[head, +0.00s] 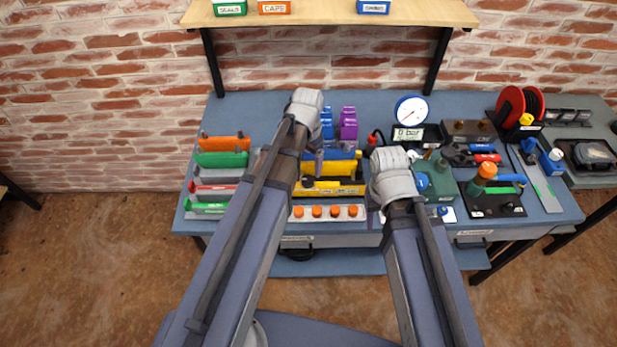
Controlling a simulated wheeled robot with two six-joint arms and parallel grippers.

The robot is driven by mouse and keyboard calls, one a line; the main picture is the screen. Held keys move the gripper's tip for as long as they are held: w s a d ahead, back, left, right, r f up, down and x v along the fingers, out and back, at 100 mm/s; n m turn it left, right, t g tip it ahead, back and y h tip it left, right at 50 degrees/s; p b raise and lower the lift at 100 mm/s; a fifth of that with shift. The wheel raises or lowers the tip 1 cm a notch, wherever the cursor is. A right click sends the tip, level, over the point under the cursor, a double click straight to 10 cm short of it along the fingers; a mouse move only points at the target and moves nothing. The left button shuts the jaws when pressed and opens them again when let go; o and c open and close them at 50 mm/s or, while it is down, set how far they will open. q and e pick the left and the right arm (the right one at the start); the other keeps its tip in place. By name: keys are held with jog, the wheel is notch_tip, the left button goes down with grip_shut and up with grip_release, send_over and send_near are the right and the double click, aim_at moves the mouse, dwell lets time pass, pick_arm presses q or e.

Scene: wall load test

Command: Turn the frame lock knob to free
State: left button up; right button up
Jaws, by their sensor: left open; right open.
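The frame lock knob cannot be told for certain at this size. A round orange knob (487,170) tops a green post on a dark plate at the right of the bench, with a blue-handled part beside it. My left gripper (318,163) is open and points down over the middle of the bench, near a yellow block. My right gripper (375,213) is open, right of the left one, near the front of the bench beside a green device (438,185). Both grippers are small and partly hidden by my own wrists and arms.
The blue bench (258,108) is crowded: coloured bars (222,160) at left, a row of orange knobs (317,211) in front, a dial gauge (411,110) behind and a red reel (520,105) at back right. A wooden shelf (330,14) overhangs the back. Bare bench shows at back left.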

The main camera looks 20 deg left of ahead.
aim_at(308, 179)
pick_arm(q)
notch_tip(308, 179, down, 7)
jog(key=b, duration=0.6)
jog(key=shift+r, duration=0.2)
grip_shut()
